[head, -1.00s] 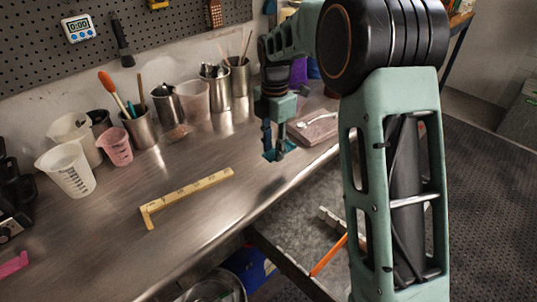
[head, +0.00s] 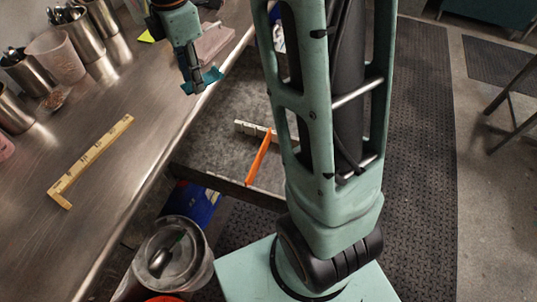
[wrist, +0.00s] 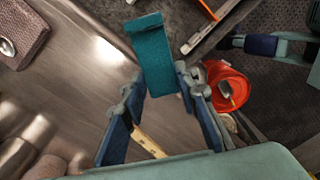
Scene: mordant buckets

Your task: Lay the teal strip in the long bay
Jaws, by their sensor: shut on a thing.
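The teal strip (head: 208,79) is held in my gripper (head: 192,84), over the front edge of the bench and close to the open drawer. In the wrist view the teal strip (wrist: 154,62) sits between the two fingers of my gripper (wrist: 160,88), its far end bent over. The gripper is shut on it, and the strip appears clear of the bench. The open drawer (head: 215,130) below the bench edge has a grey speckled floor, a pale notched piece (head: 254,129) and an orange stick (head: 260,156). I cannot tell which part is the long bay.
A yellow L-shaped ruler (head: 92,160) lies on the steel bench (head: 130,90). A pinkish slab (head: 215,42) lies behind the gripper. Metal cups and a beaker (head: 55,55) stand at the left. Below the bench are a grey bucket (head: 172,258) and a blue container (head: 196,204).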

